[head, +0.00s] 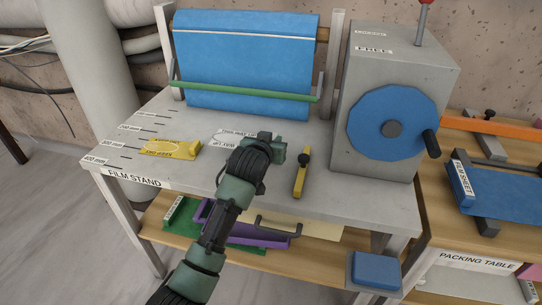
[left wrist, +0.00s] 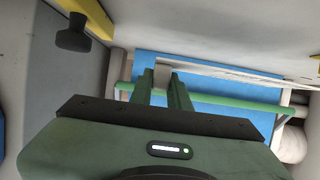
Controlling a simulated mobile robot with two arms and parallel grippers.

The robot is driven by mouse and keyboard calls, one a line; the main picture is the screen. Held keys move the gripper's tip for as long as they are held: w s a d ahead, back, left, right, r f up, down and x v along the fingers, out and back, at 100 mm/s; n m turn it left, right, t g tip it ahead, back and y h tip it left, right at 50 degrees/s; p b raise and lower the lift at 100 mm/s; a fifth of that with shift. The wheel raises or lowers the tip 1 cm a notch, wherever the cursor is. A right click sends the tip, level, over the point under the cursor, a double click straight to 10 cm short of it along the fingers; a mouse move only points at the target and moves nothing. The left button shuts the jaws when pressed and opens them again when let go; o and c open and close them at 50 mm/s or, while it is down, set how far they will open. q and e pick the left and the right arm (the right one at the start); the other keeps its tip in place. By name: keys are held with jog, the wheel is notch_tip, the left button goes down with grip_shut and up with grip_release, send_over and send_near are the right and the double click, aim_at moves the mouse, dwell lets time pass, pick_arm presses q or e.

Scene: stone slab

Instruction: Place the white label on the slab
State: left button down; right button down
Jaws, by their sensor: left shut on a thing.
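A white label (head: 228,136) with dark print and a rounded outline shows over the middle of the grey stone slab (head: 206,172), the top of the film stand. My left gripper (head: 270,147) covers the label's right part and is shut on it. In the left wrist view, which is upside down, my left gripper's two fingers (left wrist: 162,85) are close together, and the white label (left wrist: 235,74) runs out to the right as a thin strip. The label is close to the slab; whether it touches is hidden. My right gripper is not in view.
A yellow tool with a black knob (head: 301,172) lies to the right, near a grey box with a blue wheel (head: 392,122). Blue film (head: 245,70) and a green bar (head: 245,92) stand behind. The slab's front left is clear.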

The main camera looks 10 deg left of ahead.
pick_arm(q)
jog(key=shift+f, duration=2.8)
jog(key=shift+f, duration=0.1)
jog(key=shift+f, duration=0.15)
jog(key=c, duration=1.3)
grip_release()
jog(key=shift+c, duration=0.2)
